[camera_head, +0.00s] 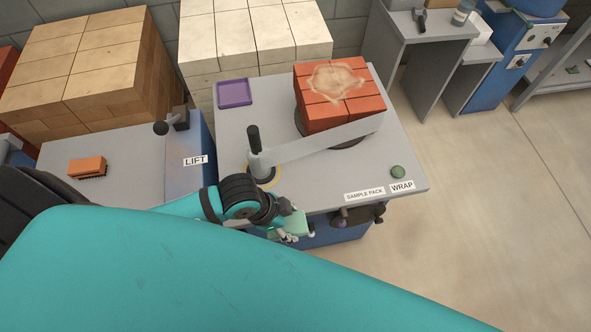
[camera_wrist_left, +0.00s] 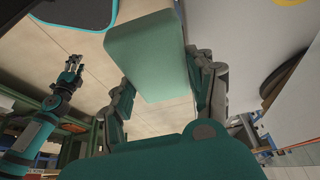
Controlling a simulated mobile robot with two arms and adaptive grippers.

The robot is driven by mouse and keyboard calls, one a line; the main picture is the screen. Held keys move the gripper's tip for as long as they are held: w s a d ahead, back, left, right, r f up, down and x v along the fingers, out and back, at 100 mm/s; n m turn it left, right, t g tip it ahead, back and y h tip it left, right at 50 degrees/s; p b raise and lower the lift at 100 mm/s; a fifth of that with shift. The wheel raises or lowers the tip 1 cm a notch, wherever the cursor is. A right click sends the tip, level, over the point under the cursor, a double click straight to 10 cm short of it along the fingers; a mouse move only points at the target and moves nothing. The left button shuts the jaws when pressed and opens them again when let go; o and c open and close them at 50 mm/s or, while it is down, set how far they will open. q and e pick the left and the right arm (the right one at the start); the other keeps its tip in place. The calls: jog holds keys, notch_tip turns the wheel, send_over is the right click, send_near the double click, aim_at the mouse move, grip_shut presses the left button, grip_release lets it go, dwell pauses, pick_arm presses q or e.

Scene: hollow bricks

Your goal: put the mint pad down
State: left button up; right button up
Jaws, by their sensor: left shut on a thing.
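The mint pad (camera_head: 294,224) is a small pale green block at the front edge of the grey table (camera_head: 236,135). My left gripper (camera_head: 290,230) is shut on it. In the left wrist view the mint pad (camera_wrist_left: 145,52) fills the space between the fingers, seen close up. The head view shows it partly covered by the gripper. Another teal arm with a dark gripper (camera_wrist_left: 73,68) shows at the left of the wrist view, my right one; its fingers are too small to read.
A purple tray (camera_head: 234,93) lies at the table's back left. Red bricks (camera_head: 340,95) stand on a dark turntable, with a grey bar across their front. A black-handled post (camera_head: 254,142) rises near the gripper. A green button (camera_head: 398,172) is at right. The table's front middle is clear.

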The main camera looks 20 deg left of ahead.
pick_arm(q)
jog(key=shift+w+d, duration=0.1)
jog(key=shift+d, duration=0.2)
jog(key=shift+w, duration=0.3)
jog(key=p, duration=0.3)
send_near(317, 183)
jog(key=shift+s+d+f, duration=0.2)
jog(key=shift+d+f, duration=0.3)
jog(key=shift+d, duration=0.05)
jog(key=shift+s+d+f, duration=0.2)
jog(key=shift+d+f, duration=0.25)
jog(key=shift+d, duration=0.05)
jog(key=shift+w+f, duration=0.1)
jog(key=shift+w, duration=1.1)
notch_tip(317, 183, down, 2)
jog(key=shift+f+p, duration=0.15)
jog(key=shift+p, duration=0.45)
jog(key=shift+f, duration=0.5)
pick_arm(e)
jog(key=r, duration=0.4)
jog(key=shift+d+r, duration=0.15)
jog(key=shift+d, duration=0.1)
pick_arm(q)
jog(key=shift+f, duration=0.1)
